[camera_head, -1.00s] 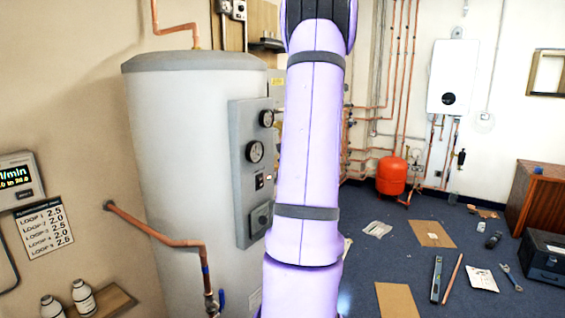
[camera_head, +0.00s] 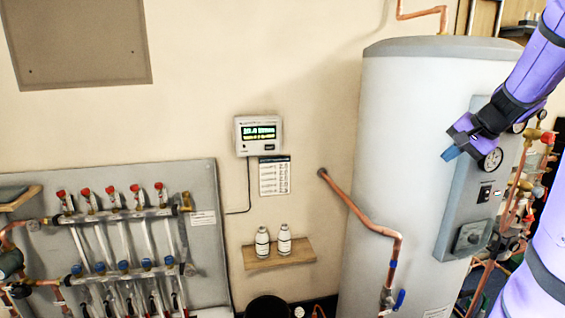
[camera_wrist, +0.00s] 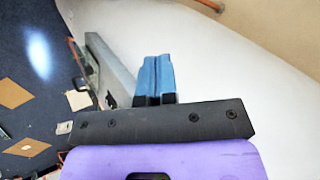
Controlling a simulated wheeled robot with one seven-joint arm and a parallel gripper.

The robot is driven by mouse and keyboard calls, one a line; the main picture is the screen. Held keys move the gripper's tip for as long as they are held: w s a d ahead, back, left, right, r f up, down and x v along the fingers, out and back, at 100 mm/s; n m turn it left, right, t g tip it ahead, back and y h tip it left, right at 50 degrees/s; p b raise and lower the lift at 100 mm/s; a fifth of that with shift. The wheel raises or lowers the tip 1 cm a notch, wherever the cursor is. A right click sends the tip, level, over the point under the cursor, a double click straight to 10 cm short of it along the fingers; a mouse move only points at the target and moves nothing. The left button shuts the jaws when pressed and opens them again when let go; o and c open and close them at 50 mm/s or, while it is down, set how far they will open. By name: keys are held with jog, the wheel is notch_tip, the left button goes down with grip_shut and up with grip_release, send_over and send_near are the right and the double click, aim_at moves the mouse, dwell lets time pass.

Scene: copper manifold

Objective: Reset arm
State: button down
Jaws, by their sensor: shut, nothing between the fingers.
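My gripper (camera_head: 452,152) is at the right in the head view, in front of the grey control panel (camera_head: 462,215) of the white cylinder (camera_head: 400,150). Its blue fingers are together and hold nothing. In the wrist view the shut blue fingers (camera_wrist: 153,78) point at the white cylinder wall (camera_wrist: 225,60), with the panel (camera_wrist: 108,68) to their left. My purple arm covers part of the panel's upper gauges.
A manifold board (camera_head: 200,200) with red and blue caps is on the wall at left. A display (camera_head: 258,135) hangs above a paper chart (camera_head: 274,175) and a shelf (camera_head: 278,253) with two white bottles. A copper pipe (camera_head: 360,215) juts beside the cylinder.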

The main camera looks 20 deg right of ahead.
jog(key=s+a+r+n+g, duration=0.1)
jog(key=s+a+n, duration=0.15)
jog(key=a, duration=0.75)
jog(key=s+a+r+n+g, duration=0.15)
jog(key=a+n, duration=0.25)
jog(key=a, duration=0.5)
jog(key=s+a+f+n+h, duration=0.1)
jog(key=s+a+n, duration=0.5)
jog(key=s+a, duration=0.4)
jog(key=shift+s+a+h, duration=0.3)
jog(key=shift+s+a, duration=0.1)
jog(key=shift+s, duration=0.65)
